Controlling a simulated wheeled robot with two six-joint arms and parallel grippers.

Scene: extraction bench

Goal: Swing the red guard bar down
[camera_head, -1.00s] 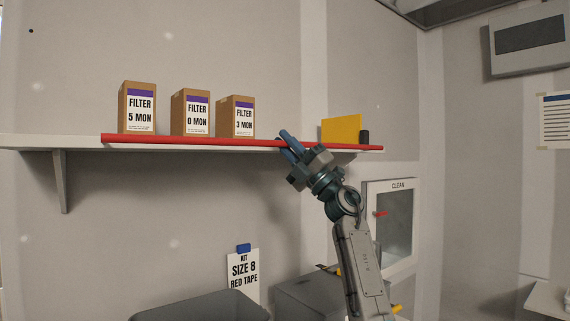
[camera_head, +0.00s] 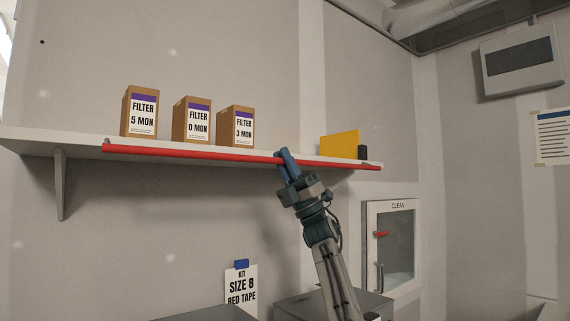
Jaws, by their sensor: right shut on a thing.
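The red guard bar (camera_head: 200,152) runs along the front edge of the white shelf (camera_head: 35,142), at about the height of the shelf's edge and below the bases of the boxes. My right gripper (camera_head: 287,157) is shut on the bar to the right of its middle, with its blue fingers at the bar and its arm rising from below. The fingers hide a short piece of the bar. My left gripper is not in view.
Three filter boxes stand on the shelf: 5 MON (camera_head: 142,112), 0 MON (camera_head: 192,120) and 3 MON (camera_head: 237,126). A yellow panel (camera_head: 339,144) and a small dark object (camera_head: 362,152) stand at the right. Below are a kit sign (camera_head: 241,287) and a CLEAN cabinet (camera_head: 393,205).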

